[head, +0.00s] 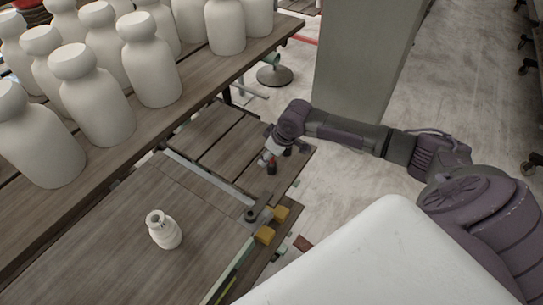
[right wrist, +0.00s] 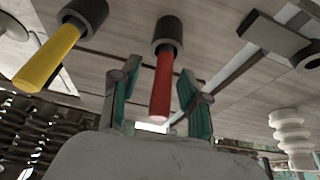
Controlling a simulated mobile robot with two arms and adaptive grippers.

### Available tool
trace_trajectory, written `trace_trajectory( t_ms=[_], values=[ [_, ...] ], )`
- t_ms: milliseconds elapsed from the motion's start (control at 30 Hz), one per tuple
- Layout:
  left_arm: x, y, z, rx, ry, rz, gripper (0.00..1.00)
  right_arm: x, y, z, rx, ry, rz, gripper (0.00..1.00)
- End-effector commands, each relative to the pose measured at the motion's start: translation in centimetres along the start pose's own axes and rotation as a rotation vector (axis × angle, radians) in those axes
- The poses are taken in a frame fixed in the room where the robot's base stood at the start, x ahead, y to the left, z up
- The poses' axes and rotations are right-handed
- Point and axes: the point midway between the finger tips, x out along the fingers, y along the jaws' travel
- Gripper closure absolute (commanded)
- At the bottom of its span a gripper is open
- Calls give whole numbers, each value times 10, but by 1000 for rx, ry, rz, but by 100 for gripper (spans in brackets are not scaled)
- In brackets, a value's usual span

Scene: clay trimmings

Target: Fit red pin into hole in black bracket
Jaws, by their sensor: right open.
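The red pin (right wrist: 162,85) has a black cylindrical collar at one end. In the right wrist view it lies between the spread fingers of my right gripper (right wrist: 160,88), which is open; I cannot tell whether a finger touches it. In the head view my right gripper (head: 270,157) is over the far part of the bench, with the small red pin (head: 271,168) at it. The dark bracket (right wrist: 268,38) with a round holed end shows at upper right in the wrist view. In the head view its dark ring (head: 250,214) sits nearer me. My left gripper is not in view.
A yellow pin (right wrist: 48,58) with a black collar is beside the red one. A small white bottle (head: 163,231) stands on the bench (head: 110,245). Large pale bottles (head: 92,100) crowd the shelf at left.

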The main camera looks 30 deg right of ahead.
Motion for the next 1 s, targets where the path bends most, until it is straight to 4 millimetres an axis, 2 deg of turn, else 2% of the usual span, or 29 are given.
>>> trace_trajectory(
  t_ms=[167,400,467,833,1000],
  values=[
    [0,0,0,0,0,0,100,0,0,0,0,1,0,55],
    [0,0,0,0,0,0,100,0,0,0,0,1,0,93],
    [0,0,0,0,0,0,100,0,0,0,0,1,0,100],
    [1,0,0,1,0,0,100,-1,0,-1,0,2,0,100],
    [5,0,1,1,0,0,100,-8,1,-4,1,4,0,100]
  ],
)
